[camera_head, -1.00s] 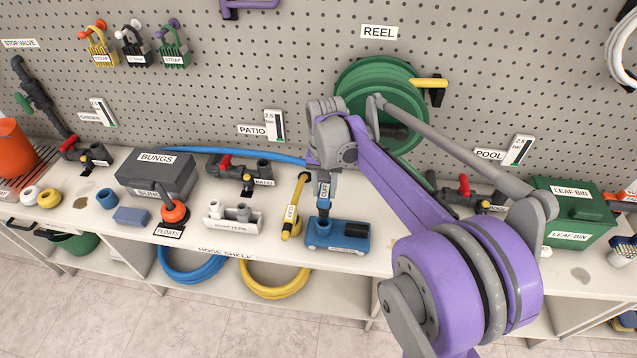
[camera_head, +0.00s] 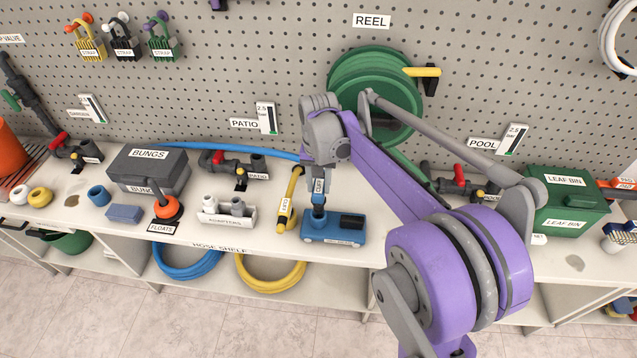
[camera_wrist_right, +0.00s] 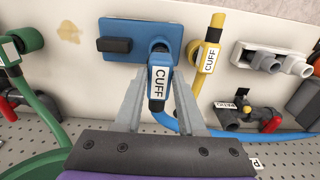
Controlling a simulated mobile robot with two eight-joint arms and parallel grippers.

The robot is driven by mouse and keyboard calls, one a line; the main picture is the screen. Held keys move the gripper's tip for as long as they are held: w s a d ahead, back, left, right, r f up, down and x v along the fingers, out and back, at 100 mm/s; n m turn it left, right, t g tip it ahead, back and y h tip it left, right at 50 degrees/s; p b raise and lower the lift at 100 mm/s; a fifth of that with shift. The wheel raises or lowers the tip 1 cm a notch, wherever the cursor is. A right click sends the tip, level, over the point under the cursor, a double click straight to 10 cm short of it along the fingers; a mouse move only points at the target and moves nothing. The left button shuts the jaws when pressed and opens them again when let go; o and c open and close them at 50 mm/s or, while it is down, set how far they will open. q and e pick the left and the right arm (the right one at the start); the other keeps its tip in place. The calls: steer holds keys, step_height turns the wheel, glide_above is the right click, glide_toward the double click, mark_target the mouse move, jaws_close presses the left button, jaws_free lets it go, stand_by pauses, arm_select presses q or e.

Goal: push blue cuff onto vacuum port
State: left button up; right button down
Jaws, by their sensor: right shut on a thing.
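The blue vacuum head (camera_head: 322,237) lies on the bench with a black block on top and an upright port at its left end. It also shows in the right wrist view (camera_wrist_right: 117,29), with its port (camera_wrist_right: 160,47) at the right end. My right gripper (camera_head: 319,170) reaches down over the port. It is shut on the blue cuff (camera_wrist_right: 158,85), which has a white CUFF label. The cuff (camera_head: 318,200) stands nearly upright at the port, its lower end appearing to meet it. How far it is seated I cannot tell. My left gripper is not in view.
A yellow cuff (camera_head: 285,215) on a hose lies just left of the vacuum head. A white adapters tray (camera_head: 225,219) and an orange float (camera_head: 166,209) stand further left. A green leaf bin (camera_head: 566,205) is at right. The hose reel (camera_head: 375,95) hangs behind.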

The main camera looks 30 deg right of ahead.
mark_target(318, 198)
steer(key=shift+f+b, duration=1.65)
steer(key=shift+f, duration=1.15)
steer(key=shift+c, duration=2.1)
jaws_free()
steer(key=shift+r+p, duration=1.7)
steer(key=shift+r, duration=0.9)
steer(key=shift+f, duration=0.1)
step_height(318, 198, up, 11)
steer(key=shift+p, duration=0.3)
